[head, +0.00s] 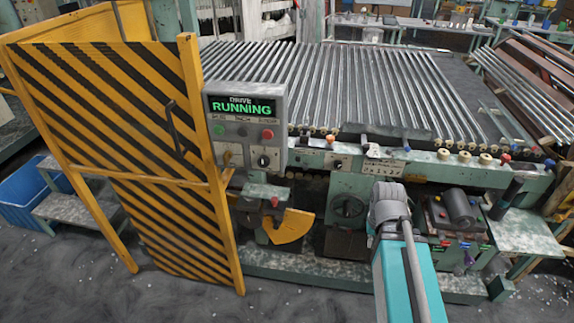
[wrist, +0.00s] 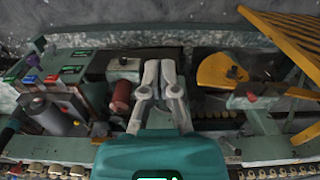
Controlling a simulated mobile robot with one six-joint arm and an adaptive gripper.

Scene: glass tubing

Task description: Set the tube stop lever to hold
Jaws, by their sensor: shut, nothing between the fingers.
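My gripper (wrist: 159,66) shows in the wrist view with its two grey fingers shut and empty, above the floor-side front of the machine. In the head view its fingers are hidden behind my arm. I cannot tell for certain which part is the tube stop lever.
A control box (head: 245,125) reads DRIVE RUNNING. A yellow and black striped gate (head: 140,170) stands to the left. Glass tubes (head: 330,90) lie across the conveyor. A dark motor (head: 459,207) and coloured knobs sit right of my arm. The floor (head: 300,300) in front is clear.

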